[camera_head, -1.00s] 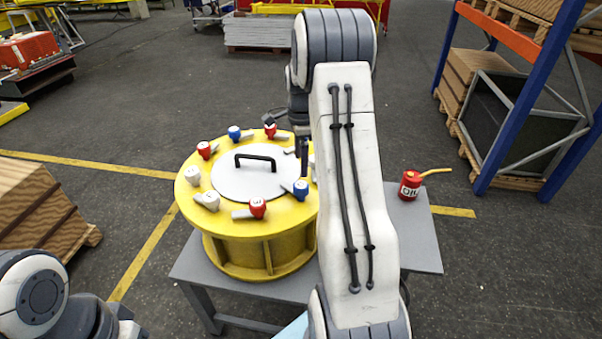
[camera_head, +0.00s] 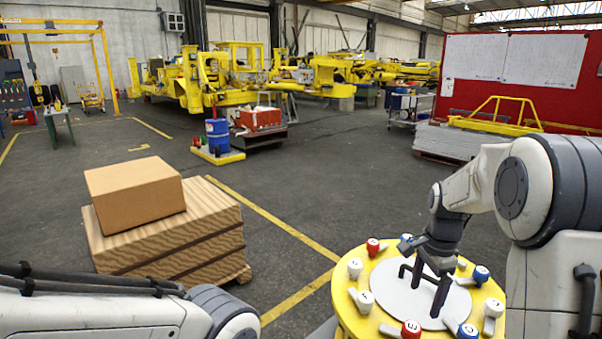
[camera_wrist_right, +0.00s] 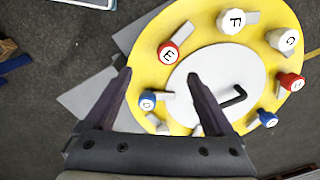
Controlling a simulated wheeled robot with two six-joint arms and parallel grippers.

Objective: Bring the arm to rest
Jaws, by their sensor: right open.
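My right arm (camera_head: 500,185) comes in from the right in the head view, bent over a round yellow drum (camera_head: 350,312). My right gripper (camera_head: 429,292) points down above the drum's pale grey lid (camera_head: 395,297), close to its black handle (camera_head: 405,268). In the right wrist view the gripper (camera_wrist_right: 160,75) has its two dark fingers spread, with nothing between them. The handle (camera_wrist_right: 234,98) shows to the right of the fingers. My left arm (camera_head: 90,312) lies across the bottom left of the head view; its gripper is out of the picture.
Red, blue and white lettered knobs, such as a red knob (camera_head: 411,329), ring the lid. A cardboard box (camera_head: 135,192) sits on a striped wooden stack (camera_head: 175,240) at left. Yellow machinery (camera_head: 210,85) and a red board (camera_head: 470,70) stand behind. Open floor lies between.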

